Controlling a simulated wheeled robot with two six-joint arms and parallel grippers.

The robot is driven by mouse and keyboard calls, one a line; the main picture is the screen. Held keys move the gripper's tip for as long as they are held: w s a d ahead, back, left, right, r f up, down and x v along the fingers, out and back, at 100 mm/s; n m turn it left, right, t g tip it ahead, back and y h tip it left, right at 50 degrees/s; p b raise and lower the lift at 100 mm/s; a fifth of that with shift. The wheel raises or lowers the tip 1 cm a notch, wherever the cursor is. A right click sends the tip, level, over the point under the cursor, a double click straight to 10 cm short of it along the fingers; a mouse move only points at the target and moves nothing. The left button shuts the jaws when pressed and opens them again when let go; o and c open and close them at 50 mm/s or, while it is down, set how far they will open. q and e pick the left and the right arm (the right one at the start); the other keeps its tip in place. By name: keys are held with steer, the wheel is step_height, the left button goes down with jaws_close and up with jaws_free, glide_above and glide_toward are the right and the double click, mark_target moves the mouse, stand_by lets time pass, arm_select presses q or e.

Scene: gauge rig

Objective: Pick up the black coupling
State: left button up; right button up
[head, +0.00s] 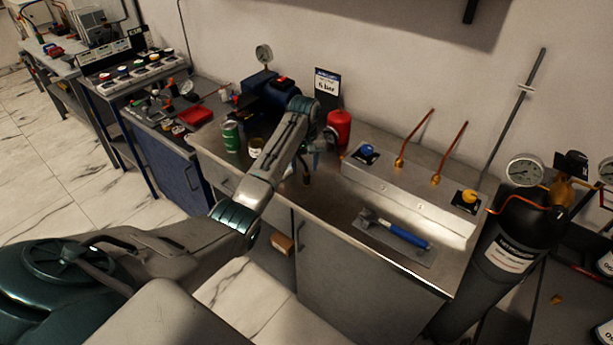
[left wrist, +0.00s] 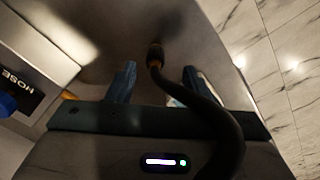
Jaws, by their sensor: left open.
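A black coupling (left wrist: 155,52) with a brass-coloured ring shows in the left wrist view, at the end of a thick black hose (left wrist: 215,115). The hose curves across the front of my gripper body. My left gripper (left wrist: 158,72) is open, with its two blue fingers apart on either side of the coupling's end. I cannot tell whether either finger touches it. In the head view my left gripper (head: 306,176) points down over the front part of the steel bench; the coupling cannot be made out there. My right gripper is not in view.
The steel bench (head: 340,205) holds a green can (head: 232,136), a red cylinder (head: 339,128) and a long metal block with a blue knob (head: 367,152). A blue-handled tool (head: 405,235) lies on a grey mat. A black gas cylinder (head: 510,240) stands at the right.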

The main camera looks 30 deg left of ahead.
mark_target(307, 171)
arm_select(q)
steer(key=shift+w+f, duration=0.15)
steer(key=shift+f, duration=0.25)
step_height(307, 171, down, 4)
steer(key=shift+w+d+r+p, duration=0.15)
steer(key=shift+r+p, duration=0.05)
steer(key=shift+p, duration=0.9)
steer(key=shift+f, duration=0.55)
steer(key=shift+c, duration=1.4)
steer(key=c, duration=0.7)
jaws_close()
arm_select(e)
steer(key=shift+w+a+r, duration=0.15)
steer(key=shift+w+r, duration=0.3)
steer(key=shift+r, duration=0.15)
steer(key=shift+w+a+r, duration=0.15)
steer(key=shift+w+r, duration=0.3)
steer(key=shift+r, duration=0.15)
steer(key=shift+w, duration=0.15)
